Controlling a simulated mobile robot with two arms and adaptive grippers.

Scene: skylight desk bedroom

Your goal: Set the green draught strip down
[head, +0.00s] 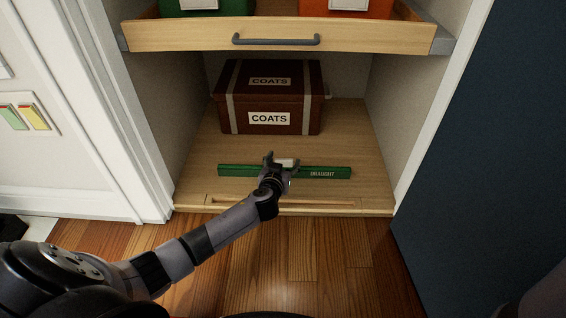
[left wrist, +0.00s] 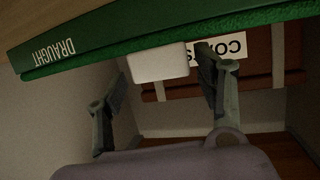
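The green draught strip (head: 325,173) lies lengthwise across the wooden closet floor in front of a brown trunk and appears to rest on it. Its "DRAUGHT" lettering also shows on the strip in the left wrist view (left wrist: 110,33). A white block (left wrist: 158,62) sits along the strip's edge. My left gripper (head: 281,160) is at the strip's middle, hiding part of it. In the left wrist view its two fingers (left wrist: 163,72) stand apart on either side of the white block, with small gaps visible. My right gripper is out of view.
The brown "COATS" trunk (head: 270,97) stands behind the strip. Above is an open wooden drawer (head: 190,36) with green and orange boxes. White door frames and closet walls bound both sides. A low wooden lip (head: 285,205) edges the closet floor.

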